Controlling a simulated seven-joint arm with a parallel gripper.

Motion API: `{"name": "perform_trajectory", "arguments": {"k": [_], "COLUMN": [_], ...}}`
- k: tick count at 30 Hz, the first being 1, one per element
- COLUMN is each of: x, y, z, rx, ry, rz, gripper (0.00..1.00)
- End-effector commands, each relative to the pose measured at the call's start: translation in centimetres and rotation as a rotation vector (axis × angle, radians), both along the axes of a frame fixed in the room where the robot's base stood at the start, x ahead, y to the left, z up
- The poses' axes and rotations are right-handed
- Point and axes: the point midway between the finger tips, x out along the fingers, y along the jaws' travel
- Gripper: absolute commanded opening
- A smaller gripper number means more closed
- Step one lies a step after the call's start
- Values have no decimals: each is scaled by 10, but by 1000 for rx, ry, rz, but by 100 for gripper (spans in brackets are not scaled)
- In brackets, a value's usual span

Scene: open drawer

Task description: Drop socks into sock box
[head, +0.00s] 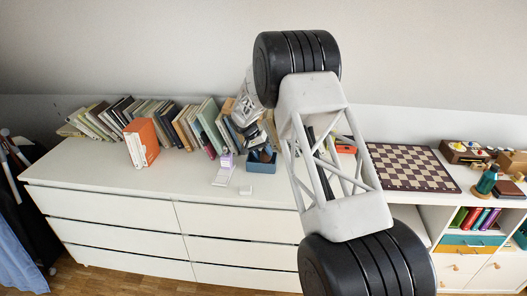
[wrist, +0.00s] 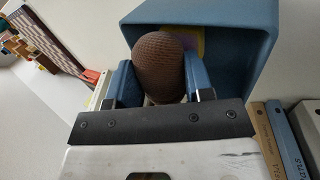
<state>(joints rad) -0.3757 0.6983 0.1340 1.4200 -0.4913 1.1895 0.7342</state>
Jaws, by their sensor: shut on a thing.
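A brown knitted rolled sock (wrist: 160,66) sits between the two blue fingers of my gripper (wrist: 158,82) in the wrist view. My gripper is shut on it. Behind and around the sock is the open mouth of the blue sock box (wrist: 262,28). A small yellow and purple patch shows inside, partly hidden by the sock. In the head view the blue box (head: 262,167) stands on the white dresser top, with my gripper (head: 264,151) right over it. The sock is hard to make out there. I cannot tell how deep it is in the box.
A row of leaning books (head: 180,122) stands behind the box along the wall, with an orange book (head: 142,142) farther left. A chessboard (head: 412,167) lies to the right. The dresser's front left top is clear.

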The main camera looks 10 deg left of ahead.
Motion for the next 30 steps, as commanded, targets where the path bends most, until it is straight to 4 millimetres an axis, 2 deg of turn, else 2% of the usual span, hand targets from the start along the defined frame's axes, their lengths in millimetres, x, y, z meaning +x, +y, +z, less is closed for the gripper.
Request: {"name": "perform_trajectory", "arguments": {"k": [9,10,15,16,30], "x": [0,0,0,0,0], "y": [0,0,0,0,4], "z": [-1,-1,-1,-1,6], "rx": [0,0,0,0,0], "ry": [0,0,0,0,0], "rz": [0,0,0,0,0], "gripper": [24,49,75,77,77]}}
